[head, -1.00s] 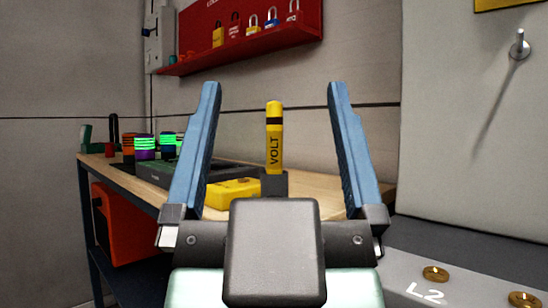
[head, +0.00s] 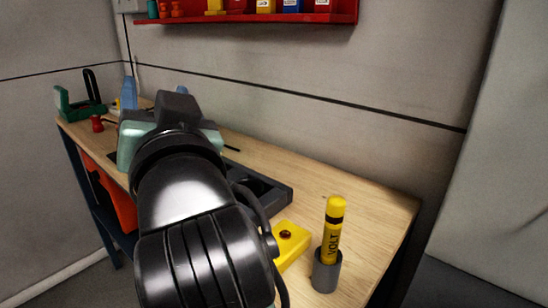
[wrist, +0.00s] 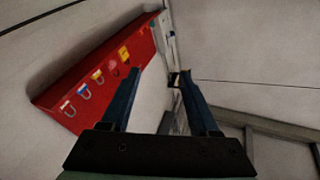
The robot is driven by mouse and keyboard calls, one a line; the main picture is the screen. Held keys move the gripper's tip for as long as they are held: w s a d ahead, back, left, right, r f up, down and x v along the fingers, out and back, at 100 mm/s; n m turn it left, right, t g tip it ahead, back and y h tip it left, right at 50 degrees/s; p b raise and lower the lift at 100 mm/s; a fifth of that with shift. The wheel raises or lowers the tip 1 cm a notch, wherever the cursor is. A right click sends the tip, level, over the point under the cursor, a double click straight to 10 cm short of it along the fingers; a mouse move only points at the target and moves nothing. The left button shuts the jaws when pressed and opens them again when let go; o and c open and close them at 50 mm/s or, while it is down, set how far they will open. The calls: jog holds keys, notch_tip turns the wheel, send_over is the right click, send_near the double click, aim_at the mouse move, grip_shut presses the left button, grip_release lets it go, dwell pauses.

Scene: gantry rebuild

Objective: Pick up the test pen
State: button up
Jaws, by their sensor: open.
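The test pen (head: 333,228) is yellow with a dark band and the word VOLT. It stands upright in a grey cup (head: 327,274) near the right front of the wooden bench, in the head view. My gripper (head: 155,92) is at the far left of the bench, well away from the pen and pointing away from it. My own wrist and arm hide much of it there. The wrist view shows my gripper (wrist: 160,73) with its two blue fingers apart and nothing between them. The pen is not in the wrist view.
A yellow box (head: 292,242) sits just left of the cup. A dark tray (head: 265,188) lies behind it, partly hidden by my arm. A red wall rack (wrist: 98,78) holds padlocks. A green item (head: 78,110) stands at the bench's far left. Bare wood (head: 365,205) lies behind the pen.

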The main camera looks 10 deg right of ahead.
jog(key=w+m+g+p, duration=0.2)
jog(key=w+g+p, duration=0.25)
jog(key=p, duration=0.35)
jog(key=m+g+h+p, duration=0.5)
jog(key=m+g+p, duration=0.75)
jog(key=p, duration=1.05)
send_over(332, 200)
notch_tip(332, 200, down, 4)
jog(key=n+g, duration=0.2)
jog(key=shift+g, duration=0.3)
notch_tip(332, 200, down, 6)
jog(key=shift+b, duration=1.25)
jog(key=f, duration=0.2)
jog(key=f+p, duration=0.1)
jog(key=f, duration=0.1)
jog(key=d+f, duration=0.1)
jog(key=f, duration=0.1)
jog(key=shift+w+p, duration=0.15)
jog(key=shift+p, duration=0.15)
jog(key=shift+a+f, duration=0.1)
jog(key=shift+f, duration=0.35)
grip_shut()
